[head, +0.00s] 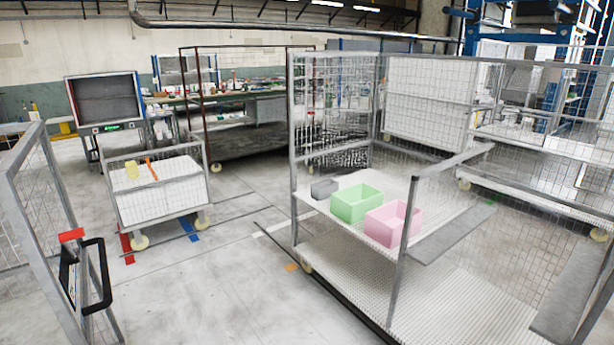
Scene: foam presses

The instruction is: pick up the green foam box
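The green foam box (356,203) is an open-topped light green box. It sits upright on the upper shelf (338,222) of a grey wire-mesh cart, right of the middle of the head view. A pink foam box (391,223) stands close to its right, nearer the cart's upright post. A small dark grey block (324,189) lies to its left on the same shelf. Neither of my grippers shows in the head view.
The mesh cart has a side post (399,262) and a lower deck (372,280). A white cart (160,195) with a yellow item stands on the left. A mesh frame (42,220) is at the near left. Open floor (215,290) lies between them.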

